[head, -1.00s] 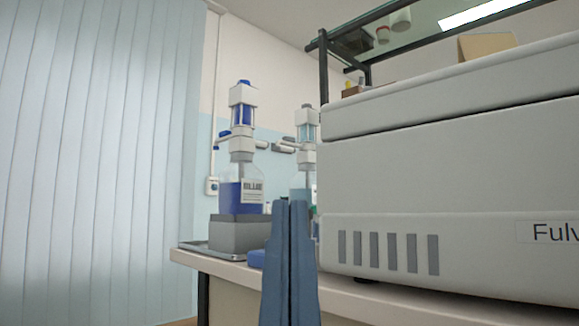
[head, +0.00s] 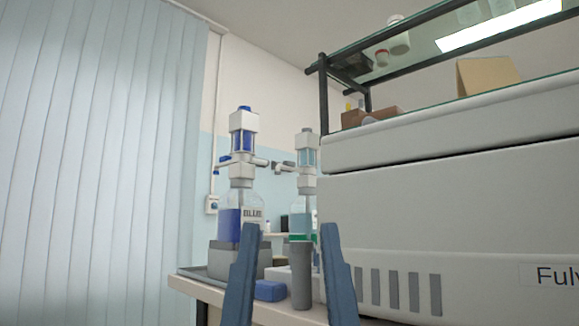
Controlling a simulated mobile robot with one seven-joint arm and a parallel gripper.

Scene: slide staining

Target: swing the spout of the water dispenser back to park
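The dispenser with the clear, pale-blue liquid (head: 306,157) stands behind the large grey machine's left edge, and I take it to be the water dispenser. Its lower bottle is partly hidden by my gripper and a grey cylinder. A pale spout with a darker end (head: 284,167) appears to reach left from its head, toward the other dispenser; which spout belongs to which is hard to tell. My gripper (head: 289,228) is open and empty, its blue fingers spread at the lower middle. The fingertips show below the spout's height in the picture, and nothing is between them in contact.
A dispenser with dark-blue liquid (head: 243,135) stands on a grey base to the left. A grey cylinder (head: 300,277) and a blue block (head: 270,291) are on the bench. The large grey machine (head: 430,210) blocks the right, with a glass shelf above. Blinds (head: 95,160) hang left.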

